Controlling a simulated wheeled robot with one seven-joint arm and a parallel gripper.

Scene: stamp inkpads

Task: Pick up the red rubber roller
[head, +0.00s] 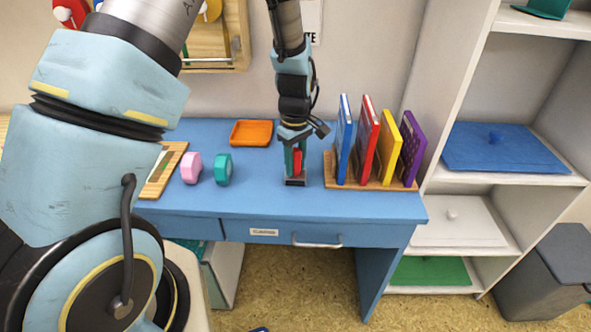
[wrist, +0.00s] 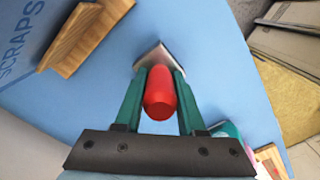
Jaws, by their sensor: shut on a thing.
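The red rubber roller (wrist: 160,93) is between the two green fingers of my gripper (wrist: 160,85) in the wrist view. The fingers are shut on its red part. A grey metallic end (wrist: 153,60) shows beyond the fingertips. In the head view my gripper (head: 295,165) points down over the blue desk, left of the book rack, with the red roller (head: 297,161) between its fingers. The roller's dark lower end is at or close to the desk top; I cannot tell whether it touches.
A wooden rack (head: 345,184) with blue, red, yellow and purple books stands close on the right. An orange tray (head: 252,123) lies behind to the left. Pink (head: 191,168) and teal (head: 223,169) rolls stand on the left. The desk (head: 262,197) is clear in front.

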